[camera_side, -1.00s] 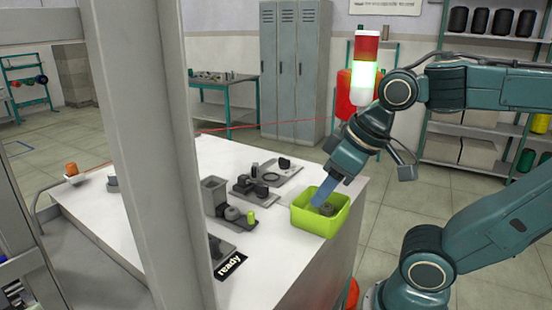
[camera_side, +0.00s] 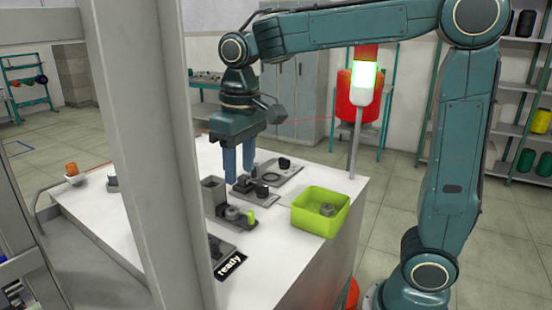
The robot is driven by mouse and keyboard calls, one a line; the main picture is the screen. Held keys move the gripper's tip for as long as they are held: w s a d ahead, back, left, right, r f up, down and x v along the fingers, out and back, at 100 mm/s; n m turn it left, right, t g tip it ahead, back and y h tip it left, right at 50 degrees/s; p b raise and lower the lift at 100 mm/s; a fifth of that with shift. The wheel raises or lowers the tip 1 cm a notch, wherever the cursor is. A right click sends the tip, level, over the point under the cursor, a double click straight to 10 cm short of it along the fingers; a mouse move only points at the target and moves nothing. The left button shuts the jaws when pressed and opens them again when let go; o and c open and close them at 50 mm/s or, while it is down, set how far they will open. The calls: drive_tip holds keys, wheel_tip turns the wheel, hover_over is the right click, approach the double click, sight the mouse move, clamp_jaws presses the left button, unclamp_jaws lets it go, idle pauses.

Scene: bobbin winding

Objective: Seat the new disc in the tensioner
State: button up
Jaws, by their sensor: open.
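My gripper (camera_side: 239,174) points straight down over the middle of the white table, with its two blue fingers apart and nothing visible between them. It is above or in front of a grey plate with black parts (camera_side: 256,192); I cannot tell the exact height. A grey round piece (camera_side: 327,210), perhaps a disc, lies in the green bin (camera_side: 338,222) at the table's right edge. A grey fixture (camera_side: 232,214) with a round grey part and a yellow-green pin (camera_side: 250,215) stands left of the bin. I cannot tell which fixture is the tensioner.
A grey upright box (camera_side: 213,194) stands beside the fixture. A flat plate with a ring and a black knob (camera_side: 284,164) lies behind. A black "ready" sign (camera_side: 230,265) lies in front. The front right tabletop is clear.

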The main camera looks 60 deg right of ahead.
sight(232, 210)
drive_tip(key=shift+w+a+f+g, duration=0.15)
drive_tip(key=shift+w+a+f, duration=0.05)
drive_tip(key=shift+w, duration=0.35)
drive_tip(key=shift+w+a+f+g, duration=0.15)
drive_tip(key=shift+w+f, duration=0.05)
drive_tip(key=shift+w, duration=0.35)
drive_tip(key=shift+f, duration=0.1)
drive_tip(key=shift+f, duration=3.7)
drive_tip(key=shift+r, duration=0.1)
drive_tip(key=c, duration=0.6)
drive_tip(key=shift+r, duration=0.2)
drive_tip(key=shift+c, duration=0.2)
drive_tip(key=shift+r, duration=2.3)
